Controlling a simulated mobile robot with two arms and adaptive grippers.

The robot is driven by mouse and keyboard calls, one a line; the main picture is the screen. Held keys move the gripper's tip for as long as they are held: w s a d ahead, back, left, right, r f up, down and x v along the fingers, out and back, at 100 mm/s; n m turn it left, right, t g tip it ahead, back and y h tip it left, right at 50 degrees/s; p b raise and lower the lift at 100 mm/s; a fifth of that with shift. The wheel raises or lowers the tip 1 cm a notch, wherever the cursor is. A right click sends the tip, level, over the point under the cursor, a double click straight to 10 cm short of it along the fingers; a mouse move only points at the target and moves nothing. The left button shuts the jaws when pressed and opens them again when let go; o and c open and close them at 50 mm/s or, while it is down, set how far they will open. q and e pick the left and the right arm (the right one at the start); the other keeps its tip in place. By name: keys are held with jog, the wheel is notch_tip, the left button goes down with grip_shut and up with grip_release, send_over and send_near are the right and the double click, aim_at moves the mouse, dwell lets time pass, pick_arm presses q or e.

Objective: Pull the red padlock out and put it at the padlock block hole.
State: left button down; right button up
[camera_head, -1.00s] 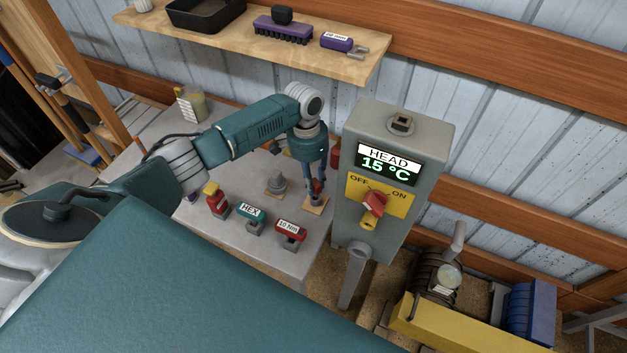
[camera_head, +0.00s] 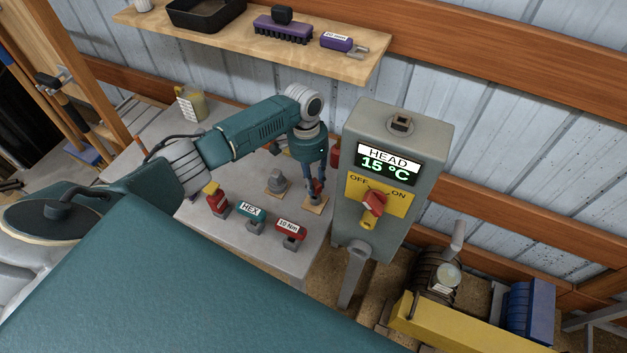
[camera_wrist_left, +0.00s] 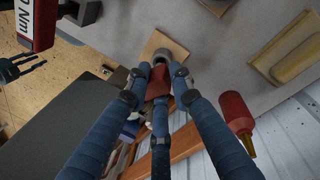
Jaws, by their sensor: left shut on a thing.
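My left gripper (camera_head: 315,189) is shut on the red padlock (camera_wrist_left: 158,84), which its fingers partly cover. In the wrist view the padlock sits between the fingertips, in front of a grey round stub on a small wooden plate (camera_wrist_left: 150,43). In the head view the gripper is just above that plate (camera_head: 314,204) at the table's right side; I cannot tell whether the padlock touches it. The grey control box (camera_head: 383,185) has a red knob (camera_head: 374,203) on its yellow OFF/ON plate, with a yellow tab below. A dark pronged shape, perhaps my right gripper (camera_wrist_left: 38,67), shows at the wrist view's left edge.
On the grey table (camera_head: 272,258) stand a red-yellow item (camera_head: 216,199), a HEX-labelled tool (camera_head: 251,216), a red 10 Nm tool (camera_head: 291,232) and a grey knob on a plate (camera_head: 277,183). The control box stands close right of my gripper. A shelf (camera_head: 270,47) hangs above.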

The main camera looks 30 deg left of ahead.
pick_arm(q)
jog(key=shift+f+b, duration=0.85)
jog(key=shift+f, duration=0.75)
jog(key=c, duration=1.4)
grip_release()
jog(key=shift+c, duration=0.2)
jog(key=shift+r, duration=0.1)
notch_tip(320, 180, up, 12)
jog(key=a, duration=0.1)
jog(key=shift+w+a, duration=0.3)
jog(key=shift+w, duration=0.1)
jog(key=shift+s, duration=0.1)
